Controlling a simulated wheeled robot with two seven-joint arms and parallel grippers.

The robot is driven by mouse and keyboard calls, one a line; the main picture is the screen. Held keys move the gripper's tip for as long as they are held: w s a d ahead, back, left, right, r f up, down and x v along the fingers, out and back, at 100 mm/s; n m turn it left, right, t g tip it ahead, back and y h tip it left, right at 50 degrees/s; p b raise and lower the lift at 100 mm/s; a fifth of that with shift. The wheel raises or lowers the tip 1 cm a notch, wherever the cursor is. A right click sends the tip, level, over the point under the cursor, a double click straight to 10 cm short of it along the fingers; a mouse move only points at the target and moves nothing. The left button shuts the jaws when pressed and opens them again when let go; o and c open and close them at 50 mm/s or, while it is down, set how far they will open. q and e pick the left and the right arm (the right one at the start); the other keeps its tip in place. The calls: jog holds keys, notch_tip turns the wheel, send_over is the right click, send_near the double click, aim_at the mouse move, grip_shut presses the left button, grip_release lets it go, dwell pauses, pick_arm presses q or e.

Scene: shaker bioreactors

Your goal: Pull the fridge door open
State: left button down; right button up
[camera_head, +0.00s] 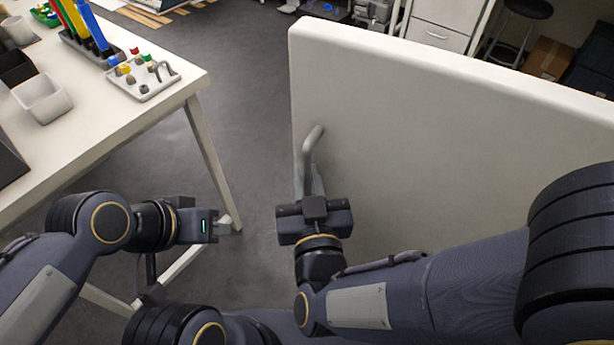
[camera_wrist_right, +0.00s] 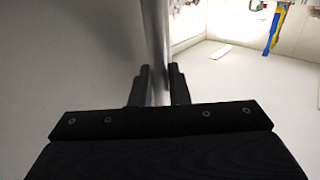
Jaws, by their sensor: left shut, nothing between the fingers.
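The fridge door (camera_head: 440,140) is the large white panel at the right of the head view, its top edge running from upper middle to the right. Its grey bar handle (camera_head: 312,140) stands out near the left edge. My right gripper (camera_head: 312,188) is at the handle's lower part. In the right wrist view, the handle (camera_wrist_right: 156,40) passes between the two fingers (camera_wrist_right: 158,88), which look closed on it. My left gripper (camera_head: 224,229) is shut and empty, left of the door and beside the table leg. The fridge body cannot be made out.
A white table (camera_head: 110,120) stands at the left with a small white bin (camera_head: 42,98), a tray of small parts (camera_head: 145,82) and colored upright pieces. Grey floor (camera_head: 235,100) is clear between table and door. Drawers (camera_head: 437,30) and a stool (camera_head: 528,8) stand behind the door.

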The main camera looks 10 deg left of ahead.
jog(key=v, duration=0.7)
jog(key=shift+s+d, duration=0.1)
jog(key=shift+s, duration=0.25)
dwell(0.5)
